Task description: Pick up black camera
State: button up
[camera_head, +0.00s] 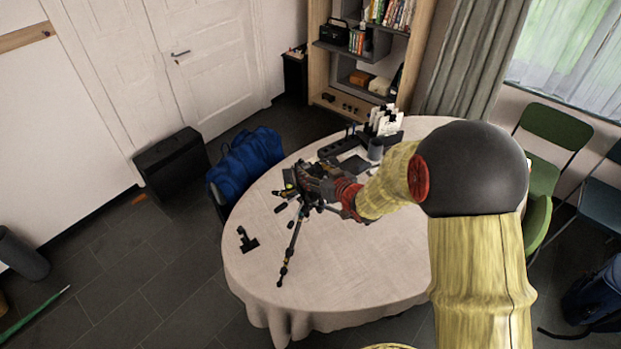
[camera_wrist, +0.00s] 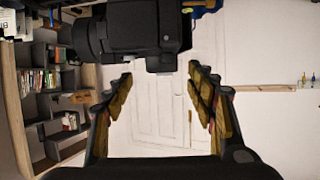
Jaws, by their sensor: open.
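The black camera (camera_wrist: 140,30) fills the top of the wrist view, with its lens to the left. It is just beyond my gripper's fingertips, and its lower edge is near the gap between them. My gripper (camera_wrist: 160,78) is open, with nothing between the fingers. In the head view my gripper (camera_head: 308,184) is over the far left part of the round table (camera_head: 365,270), above a black tripod (camera_head: 291,248) with spread legs. There the camera is hard to tell apart from my gripper and the tripod's top.
A small black object (camera_head: 247,240) lies near the table's left edge. A dark holder with white cards (camera_head: 384,122) and a grey cup (camera_head: 375,150) stand at the back. The table's front is clear.

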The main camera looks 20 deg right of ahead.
aim_at(309, 168)
jog(key=x, duration=0.4)
jog(key=shift+a, duration=0.1)
jog(key=shift+r, duration=0.1)
jog(key=shift+c, duration=0.8)
grip_shut()
jog(key=shift+w+r, duration=0.2)
